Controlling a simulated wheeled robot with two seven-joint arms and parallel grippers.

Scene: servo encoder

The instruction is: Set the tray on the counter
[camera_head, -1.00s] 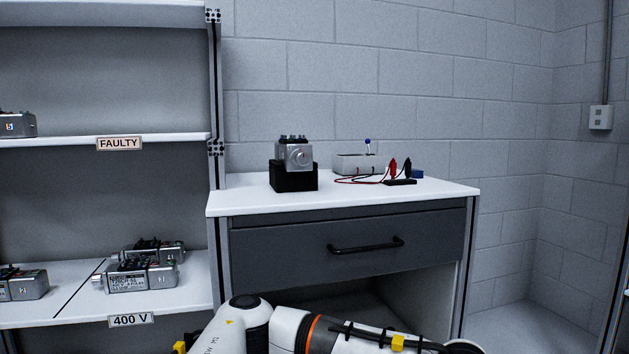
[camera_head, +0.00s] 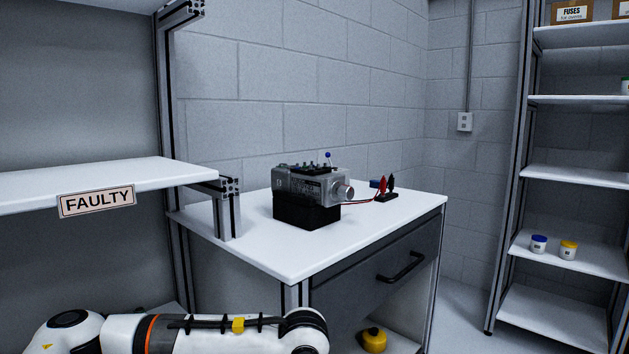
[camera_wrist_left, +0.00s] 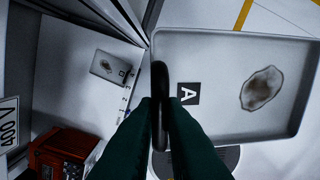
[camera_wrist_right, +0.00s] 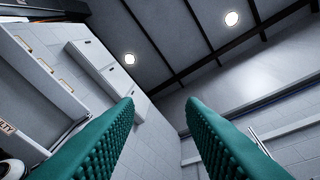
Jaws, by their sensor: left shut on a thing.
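The grey tray (camera_wrist_left: 225,38) shows only in the left wrist view. It has a raised rim, a black "A" label and a brown stain on its floor. My left gripper (camera_wrist_left: 160,108) has its green fingers closed on a black upright piece at the tray's left edge, which looks like its handle. My right gripper (camera_wrist_right: 161,105) is open and empty, facing the ceiling. Neither gripper shows in the head view, where one of my arms crosses the bottom. A white-topped bench (camera_head: 300,262) with a drawer stands ahead; I cannot tell whether it is the counter.
A silver motor unit (camera_head: 308,186) sits on a black block on the bench, with red and black probes (camera_head: 386,188) behind. A shelf marked FAULTY (camera_head: 97,201) juts in at left. Another rack (camera_head: 565,178) stands at right. A red box (camera_wrist_left: 60,155) is near my left gripper.

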